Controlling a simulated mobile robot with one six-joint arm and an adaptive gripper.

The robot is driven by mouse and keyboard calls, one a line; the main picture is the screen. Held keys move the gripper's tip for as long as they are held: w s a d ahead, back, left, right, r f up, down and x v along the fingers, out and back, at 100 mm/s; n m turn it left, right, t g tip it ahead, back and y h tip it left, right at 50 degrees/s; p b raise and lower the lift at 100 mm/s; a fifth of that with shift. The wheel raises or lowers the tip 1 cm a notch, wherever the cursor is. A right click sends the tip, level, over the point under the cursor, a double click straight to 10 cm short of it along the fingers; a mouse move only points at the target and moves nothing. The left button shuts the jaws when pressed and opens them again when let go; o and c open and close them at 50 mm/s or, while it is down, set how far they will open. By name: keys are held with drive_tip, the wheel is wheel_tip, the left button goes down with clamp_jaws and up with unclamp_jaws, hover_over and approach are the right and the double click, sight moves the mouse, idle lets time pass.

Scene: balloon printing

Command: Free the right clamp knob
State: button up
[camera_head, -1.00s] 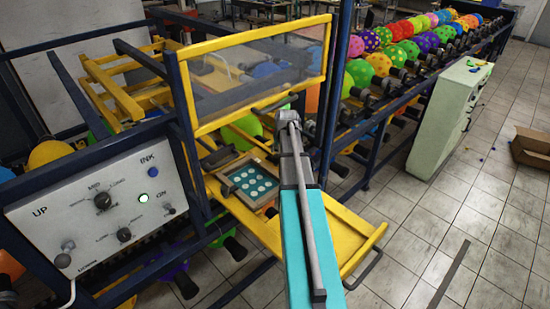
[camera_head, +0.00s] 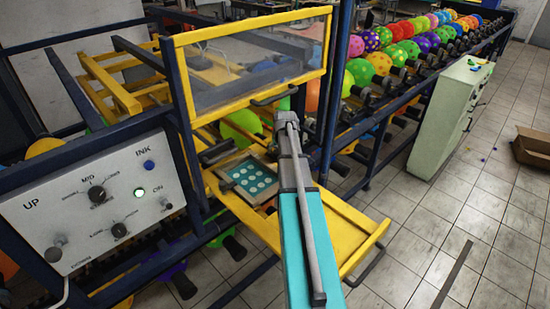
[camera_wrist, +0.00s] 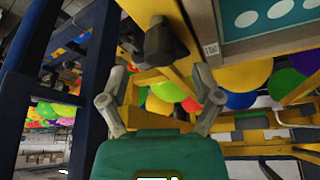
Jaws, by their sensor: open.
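The framed printing screen (camera_head: 230,184), teal with pale dots, sits in the yellow frame left of my arm in the head view. Its corner shows at the upper right of the wrist view (camera_wrist: 255,46). A dark clamp knob (camera_wrist: 164,42) is in the wrist view, beside the screen frame. My gripper (camera_wrist: 160,76) is open and empty, its two fingers apart, with the knob beyond them. In the head view my arm hides the fingers and the right clamp. Another dark clamp (camera_head: 217,152) is at the screen's left side.
A clear guard with a yellow frame (camera_head: 250,66) stands above the screen. The control panel (camera_head: 95,205) is at left. A rack of colourful balloons (camera_head: 400,55) and a pale green cabinet (camera_head: 440,125) stand at right. Blue posts (camera_wrist: 98,75) are close left of the gripper.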

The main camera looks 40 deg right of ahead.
sight(277, 152)
drive_tip(key=shift+b+x, duration=1.3)
drive_tip(key=shift+x, duration=0.4)
drive_tip(key=shift+c, duration=0.2)
clamp_jaws()
